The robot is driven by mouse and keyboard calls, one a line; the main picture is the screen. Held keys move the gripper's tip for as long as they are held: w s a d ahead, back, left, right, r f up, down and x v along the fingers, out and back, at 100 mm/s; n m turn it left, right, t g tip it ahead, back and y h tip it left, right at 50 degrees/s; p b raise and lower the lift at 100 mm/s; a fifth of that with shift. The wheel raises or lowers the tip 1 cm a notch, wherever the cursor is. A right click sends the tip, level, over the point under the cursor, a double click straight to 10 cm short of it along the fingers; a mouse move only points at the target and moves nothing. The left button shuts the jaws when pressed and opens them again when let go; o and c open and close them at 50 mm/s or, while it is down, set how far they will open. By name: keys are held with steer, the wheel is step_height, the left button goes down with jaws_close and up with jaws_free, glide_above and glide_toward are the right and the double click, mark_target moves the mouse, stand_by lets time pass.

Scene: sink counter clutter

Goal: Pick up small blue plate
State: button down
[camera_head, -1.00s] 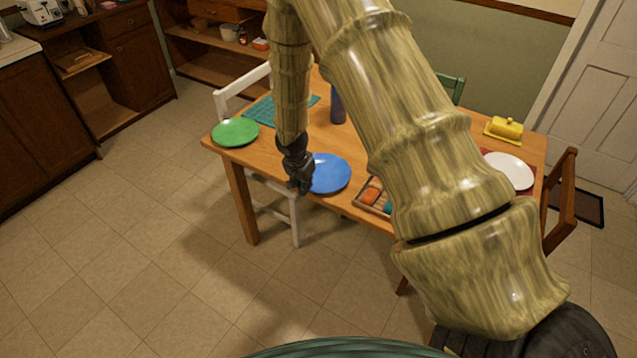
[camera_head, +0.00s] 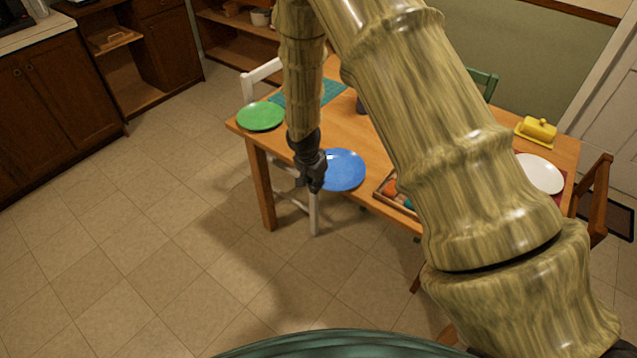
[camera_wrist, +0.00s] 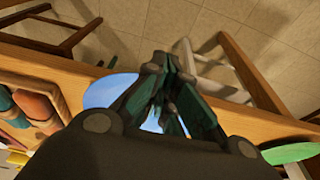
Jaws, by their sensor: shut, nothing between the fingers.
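The small blue plate (camera_head: 344,170) lies on the wooden table near its front edge in the head view. It also shows in the wrist view (camera_wrist: 105,90), partly hidden behind my gripper. My gripper (camera_head: 316,188) points down at the left side of the plate, by the table's front edge. Its fingers are shut with nothing between them. In the wrist view my gripper (camera_wrist: 168,75) overlaps the plate and the table edge. I cannot tell whether it touches the plate.
A green plate (camera_head: 261,116) lies at the table's left corner. A wooden tray (camera_head: 384,191) with coloured items is right of the blue plate. A white plate (camera_head: 541,174) and yellow butter dish (camera_head: 537,130) lie farther right. A white chair (camera_head: 262,72) stands behind; the floor at left is clear.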

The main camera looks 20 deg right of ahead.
steer(key=shift+p+v, duration=0.5)
steer(key=shift+v, duration=0.35)
